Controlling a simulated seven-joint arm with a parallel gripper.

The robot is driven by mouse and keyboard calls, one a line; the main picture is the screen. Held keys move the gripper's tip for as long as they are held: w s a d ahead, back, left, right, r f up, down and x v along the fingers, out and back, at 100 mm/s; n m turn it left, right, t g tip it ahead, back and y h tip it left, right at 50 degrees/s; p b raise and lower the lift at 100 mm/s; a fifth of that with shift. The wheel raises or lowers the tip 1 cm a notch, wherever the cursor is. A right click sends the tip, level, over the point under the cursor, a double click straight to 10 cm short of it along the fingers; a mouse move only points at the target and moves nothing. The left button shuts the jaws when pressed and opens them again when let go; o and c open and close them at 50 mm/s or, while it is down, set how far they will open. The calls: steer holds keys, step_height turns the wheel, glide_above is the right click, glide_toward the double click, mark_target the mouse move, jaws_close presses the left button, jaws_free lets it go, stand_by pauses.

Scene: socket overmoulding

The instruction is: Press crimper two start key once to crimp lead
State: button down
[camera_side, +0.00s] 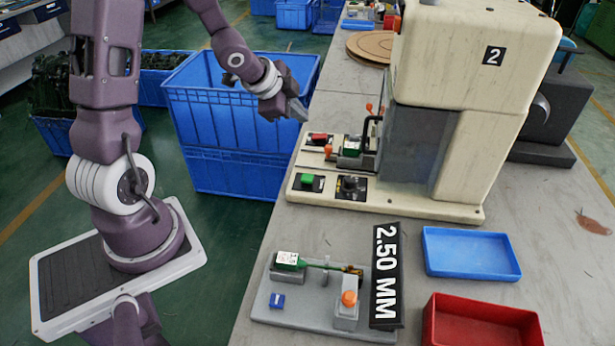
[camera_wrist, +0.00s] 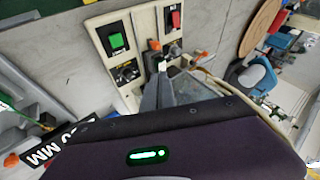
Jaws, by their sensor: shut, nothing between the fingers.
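Crimper two (camera_side: 470,60) is a cream machine with a black "2" label, standing on the bench. Its base carries a green key (camera_side: 312,181) on a black plate at the front left, and a red key (camera_side: 320,138) farther back. The wrist view also shows the green key (camera_wrist: 116,41) and the red key (camera_wrist: 175,18). A lead with a green connector body (camera_side: 351,146) sits at the crimper's left side. My gripper (camera_side: 301,112) is shut and empty, above and behind the keys and apart from them. In the wrist view my fingers (camera_wrist: 157,70) point between the keys and hide part of the base.
A black dial (camera_side: 351,186) sits beside the green key. In front stand a grey fixture (camera_side: 310,305) holding another green-ended lead, a "2.50 MM" sign (camera_side: 386,275), a blue tray (camera_side: 470,253) and a red tray (camera_side: 480,325). Blue crates (camera_side: 235,120) stand beside the bench.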

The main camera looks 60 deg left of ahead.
mark_target(304, 178)
step_height(304, 178, down, 7)
steer(key=w+m+t+h, duration=0.1)
steer(key=m+h, duration=0.1)
steer(key=h, duration=0.1)
steer(key=shift+f, duration=0.2)
steer(key=shift+w+f, duration=0.1)
steer(key=shift+f, duration=4.3)
steer(key=shift+f, duration=0.4)
